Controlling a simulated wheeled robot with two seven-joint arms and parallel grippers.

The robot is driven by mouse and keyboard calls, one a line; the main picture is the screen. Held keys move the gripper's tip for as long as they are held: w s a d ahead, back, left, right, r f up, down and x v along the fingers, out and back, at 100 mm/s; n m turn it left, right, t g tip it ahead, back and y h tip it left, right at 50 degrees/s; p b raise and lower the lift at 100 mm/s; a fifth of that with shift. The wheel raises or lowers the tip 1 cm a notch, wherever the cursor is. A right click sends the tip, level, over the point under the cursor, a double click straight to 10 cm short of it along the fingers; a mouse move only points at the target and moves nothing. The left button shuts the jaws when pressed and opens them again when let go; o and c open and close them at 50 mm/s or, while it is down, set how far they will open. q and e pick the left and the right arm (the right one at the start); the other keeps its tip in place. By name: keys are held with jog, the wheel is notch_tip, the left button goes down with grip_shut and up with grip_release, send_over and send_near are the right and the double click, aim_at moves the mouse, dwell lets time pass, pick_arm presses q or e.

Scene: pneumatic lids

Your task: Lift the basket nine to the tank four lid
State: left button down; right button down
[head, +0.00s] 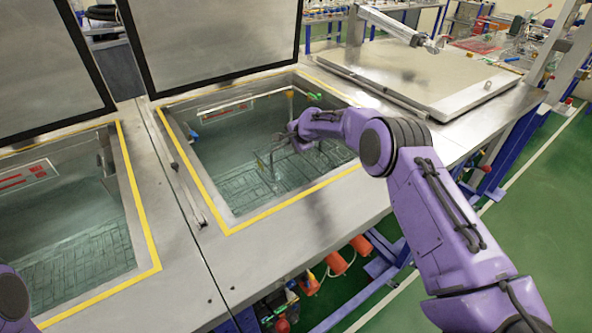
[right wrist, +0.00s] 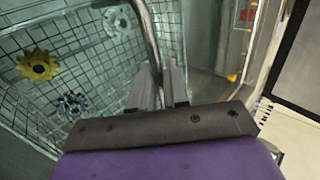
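A wire basket (head: 292,168) sits low inside the open middle tank (head: 222,211) in the head view. The right wrist view shows its mesh wall (right wrist: 90,35) close up, with a yellow gear (right wrist: 37,66) and grey gears inside it. My right gripper (head: 287,140) reaches into this tank above the basket. In the right wrist view, its fingers (right wrist: 160,86) are close together on either side of the basket's metal handle (right wrist: 150,35). My left gripper is out of view; only a bit of my left arm shows at lower left. No tank number is legible.
A raised lid (head: 215,35) stands behind the middle tank. Another raised lid (head: 45,65) stands behind the open left tank (head: 140,235). A flat closed lid (head: 430,78) covers the station at right, with a metal cylinder arm (head: 393,25) above it.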

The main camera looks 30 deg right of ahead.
jog(key=shift+w+r, duration=0.1)
jog(key=shift+r, duration=0.15)
jog(key=shift+r+p, duration=1.45)
jog(key=shift+r, duration=0.3)
notch_tip(320, 180, up, 24)
jog(key=p, duration=0.8)
jog(key=shift+f, duration=0.25)
jog(key=shift+f, duration=0.1)
dwell(3.5)
